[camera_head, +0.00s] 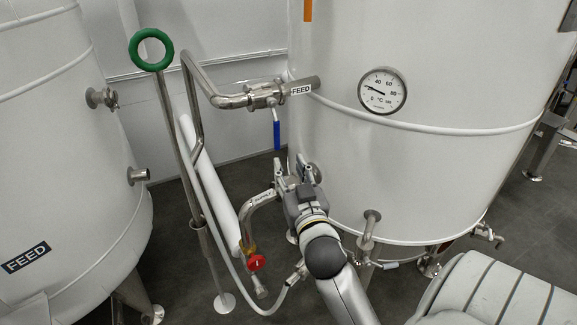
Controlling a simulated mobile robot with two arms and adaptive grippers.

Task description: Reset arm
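My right gripper (292,168) reaches up from the bottom of the head view, in front of the lower wall of the large white tank (430,165). Its two fingers stand apart, beside the upper end of a labelled bent metal pipe (262,199). No held thing can be made out between the fingers. The gripper body hides part of the pipe's end and the fittings behind it, so I cannot tell whether it touches them. My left gripper is not in view.
A FEED pipe with a blue-handled valve (277,135) is above the gripper. A red valve knob (257,263) and a hose (236,272) are lower left. A green ring handle (151,49) tops a pole. Another white tank (65,170) stands left. A dial gauge (382,91) is on the large tank.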

